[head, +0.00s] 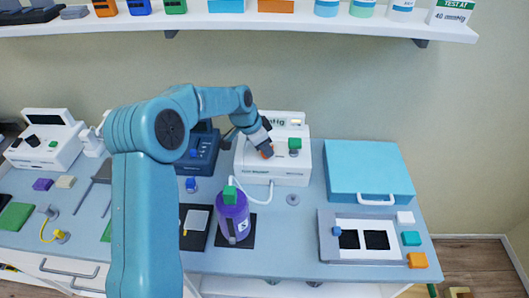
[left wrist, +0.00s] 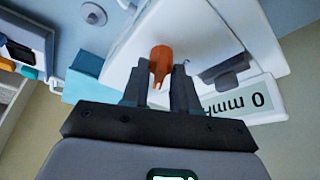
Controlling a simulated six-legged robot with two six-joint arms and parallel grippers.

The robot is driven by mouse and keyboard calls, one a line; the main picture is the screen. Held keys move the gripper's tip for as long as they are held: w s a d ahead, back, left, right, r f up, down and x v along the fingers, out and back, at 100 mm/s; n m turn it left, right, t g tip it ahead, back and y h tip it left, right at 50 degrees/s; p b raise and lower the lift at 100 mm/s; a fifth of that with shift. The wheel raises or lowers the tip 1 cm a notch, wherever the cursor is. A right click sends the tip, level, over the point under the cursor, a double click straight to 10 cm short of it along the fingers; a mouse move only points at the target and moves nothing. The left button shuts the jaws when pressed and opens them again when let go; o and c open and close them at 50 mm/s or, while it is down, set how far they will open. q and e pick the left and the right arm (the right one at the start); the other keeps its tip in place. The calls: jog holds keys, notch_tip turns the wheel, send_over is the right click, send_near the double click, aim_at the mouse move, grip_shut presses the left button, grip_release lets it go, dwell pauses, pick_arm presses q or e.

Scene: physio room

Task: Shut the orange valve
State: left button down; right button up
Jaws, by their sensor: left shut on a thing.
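The orange valve (head: 267,151) is on the front of a white console (head: 290,177) at the back middle of the table. In the left wrist view the valve (left wrist: 160,60) stands out between the fingers, against the white console (left wrist: 205,25). My left gripper (head: 264,141) reaches down to it from the upper left. In the left wrist view my left gripper (left wrist: 160,85) is shut on the valve, and the fingers hide its lower part. The console display (left wrist: 262,100) reads 0 mmHg, upside down there. My right gripper is not in view.
A green knob (head: 294,144) sits right of the valve on the console. A white tube runs from the console to a purple bottle (head: 233,221) in front. A dark blue device (head: 198,152) stands left, a blue case (head: 367,170) right. A shelf (head: 300,24) hangs above.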

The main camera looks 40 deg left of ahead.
pick_arm(q)
jog(key=n+y+b, duration=0.1)
jog(key=n+b, duration=0.1)
jog(key=n, duration=0.1)
jog(key=shift+d+n+t+b, duration=0.1)
jog(key=shift+n+t+b, duration=0.2)
jog(key=shift+t+b, duration=0.1)
jog(key=n+y+b, duration=0.1)
jog(key=n+b, duration=0.2)
jog(key=shift+w+d+n+y, duration=0.1)
jog(key=shift+n+y, duration=0.2)
jog(key=shift+y, duration=0.1)
jog(key=shift+n+y+b, duration=0.4)
jog(key=shift+n+b, duration=0.6)
jog(key=shift+n, duration=0.2)
jog(key=shift+r+n+g+y+b, duration=0.15)
jog(key=shift+n+y+b, duration=0.1)
jog(key=shift+n+b, duration=0.3)
jog(key=shift+r+n+g+y+b, duration=0.15)
jog(key=shift+n+y+b, duration=0.15)
jog(key=shift+n, duration=0.45)
jog(key=c, duration=1.2)
grip_release()
jog(key=shift+d+f, duration=0.1)
